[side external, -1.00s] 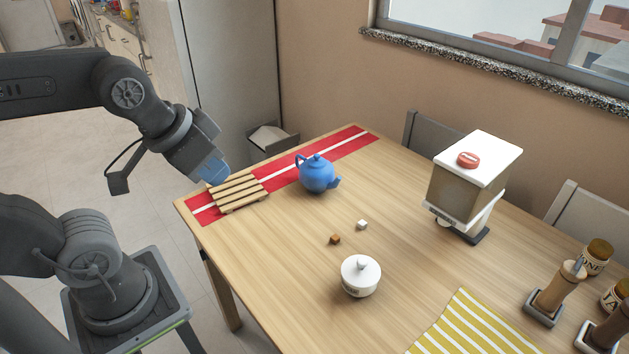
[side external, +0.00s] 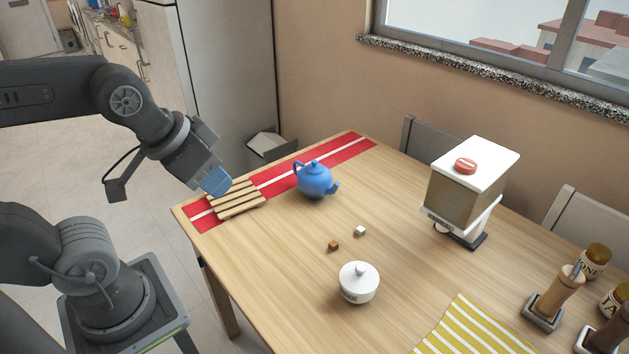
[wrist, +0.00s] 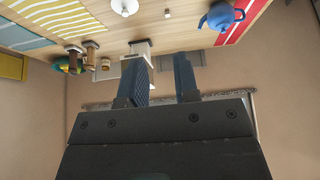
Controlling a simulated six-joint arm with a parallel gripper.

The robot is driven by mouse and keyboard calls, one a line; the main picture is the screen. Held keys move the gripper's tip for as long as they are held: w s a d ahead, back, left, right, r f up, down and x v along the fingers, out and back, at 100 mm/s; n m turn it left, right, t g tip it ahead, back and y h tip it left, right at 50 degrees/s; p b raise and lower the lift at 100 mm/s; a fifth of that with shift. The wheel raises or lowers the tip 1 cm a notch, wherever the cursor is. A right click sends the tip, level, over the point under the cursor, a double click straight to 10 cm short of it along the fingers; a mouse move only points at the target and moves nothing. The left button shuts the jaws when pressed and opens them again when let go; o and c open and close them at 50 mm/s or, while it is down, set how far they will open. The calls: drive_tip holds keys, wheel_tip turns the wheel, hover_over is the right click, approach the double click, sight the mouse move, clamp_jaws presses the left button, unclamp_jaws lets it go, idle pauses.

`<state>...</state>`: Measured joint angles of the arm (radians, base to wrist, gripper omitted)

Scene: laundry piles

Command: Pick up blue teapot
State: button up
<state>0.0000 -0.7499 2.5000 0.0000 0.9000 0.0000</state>
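The blue teapot (side external: 316,181) stands upright on the table, at the edge of the red runner with a white stripe. Its handle is on the left and its spout points right. It also shows in the wrist view (wrist: 220,15) at the top right, partly cut off. My gripper (side external: 216,183) is to the left of the teapot and apart from it, near the wooden slatted trivet. In the wrist view its two fingers (wrist: 163,78) are apart with nothing between them.
The wooden trivet (side external: 236,199) lies on the red runner (side external: 352,146), left of the teapot. A white lidded bowl (side external: 359,284) and two small cubes (side external: 334,245) are in front. A box-shaped dispenser (side external: 464,190) stands right. The table between teapot and dispenser is clear.

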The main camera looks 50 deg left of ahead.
drive_tip(key=o, duration=1.3)
drive_tip(key=n+g+y, duration=0.2)
drive_tip(key=n, duration=0.4)
hover_over(314, 161)
drive_tip(key=s+d, duration=0.1)
drive_tip(key=s, duration=0.1)
wheel_tip(314, 161, down, 20)
drive_tip(key=shift+w+r, duration=0.1)
drive_tip(key=shift+w, duration=0.05)
drive_tip(key=shift+m, duration=0.3)
drive_tip(key=shift+x, duration=2.95)
